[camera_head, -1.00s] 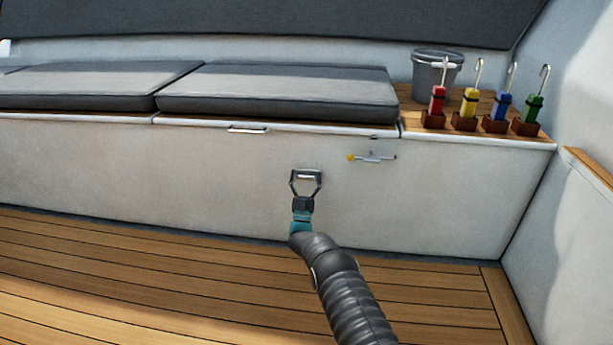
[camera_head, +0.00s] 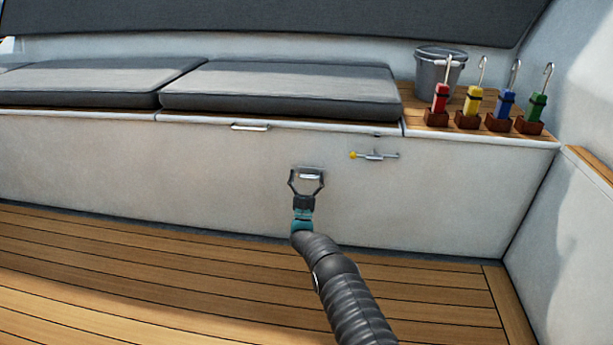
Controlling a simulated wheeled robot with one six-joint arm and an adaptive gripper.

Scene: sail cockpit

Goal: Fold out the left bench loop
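A small metal fitting (camera_head: 310,176) sits on the white front of the bench, right of centre in the view. It looks like a flat bench loop with a pale plate, seen between my gripper's fingertips. My gripper (camera_head: 307,182) is open, with one finger on each side of the fitting in the picture. I cannot tell whether the fingers touch it or are still short of the panel. Nothing is held. A silver handle (camera_head: 250,127) lies along the seat's lower edge, up and left of my gripper.
A latch with a yellow knob (camera_head: 353,155) is to the right on the bench front. Grey cushions (camera_head: 285,90) lie on the bench. A grey bucket (camera_head: 438,68) and several coloured, hooked handles in brown holders stand at the right end. The wooden floor (camera_head: 150,275) is clear.

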